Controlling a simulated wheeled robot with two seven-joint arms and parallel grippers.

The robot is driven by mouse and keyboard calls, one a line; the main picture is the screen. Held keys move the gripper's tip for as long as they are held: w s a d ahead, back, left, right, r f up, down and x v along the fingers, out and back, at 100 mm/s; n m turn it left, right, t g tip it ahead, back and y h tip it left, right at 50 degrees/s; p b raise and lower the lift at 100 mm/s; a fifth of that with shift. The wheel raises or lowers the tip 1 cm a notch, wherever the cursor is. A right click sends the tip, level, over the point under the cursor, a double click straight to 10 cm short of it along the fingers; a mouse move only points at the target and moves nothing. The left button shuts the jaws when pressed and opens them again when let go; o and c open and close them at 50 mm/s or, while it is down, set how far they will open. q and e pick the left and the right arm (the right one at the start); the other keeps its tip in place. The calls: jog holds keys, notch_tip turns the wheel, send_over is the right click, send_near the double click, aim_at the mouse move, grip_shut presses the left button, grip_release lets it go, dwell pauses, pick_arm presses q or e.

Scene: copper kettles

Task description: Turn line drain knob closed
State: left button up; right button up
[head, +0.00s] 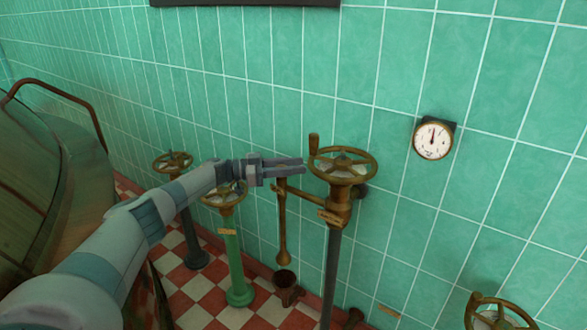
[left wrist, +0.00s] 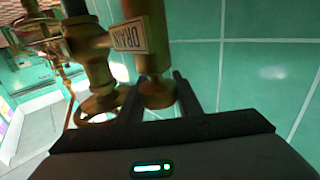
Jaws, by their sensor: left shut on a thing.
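The line drain knob (left wrist: 157,93) is a rounded brass end on a brass body with a white label reading DRAIN (left wrist: 130,38) in the left wrist view. My left gripper (head: 292,167) reaches in from the left, just left of a large brass handwheel (head: 345,176). Its two dark fingers stand on either side of the knob in the left wrist view (left wrist: 160,100), shut on it. In the head view the fingers cover much of the knob, above a thin brass pipe (head: 282,228) that hangs down. My right gripper is not in view.
A green-post valve (head: 233,260) and a dark-post valve (head: 192,236) stand to the left. Another handwheel (head: 498,318) is at the bottom right. A round gauge (head: 433,138) hangs on the green tiled wall. A large kettle (head: 40,190) is at the left.

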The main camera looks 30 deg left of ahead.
pick_arm(q)
jog(key=o, duration=1)
jog(key=shift+o, duration=0.2)
jog(key=b+v, duration=0.1)
jog(key=v, duration=1.6)
jog(key=shift+a, duration=0.2)
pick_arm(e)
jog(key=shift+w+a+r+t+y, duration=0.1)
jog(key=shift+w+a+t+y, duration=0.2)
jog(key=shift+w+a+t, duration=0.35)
pick_arm(q)
jog(key=shift+s+d+f, duration=0.1)
jog(key=shift+s, duration=0.05)
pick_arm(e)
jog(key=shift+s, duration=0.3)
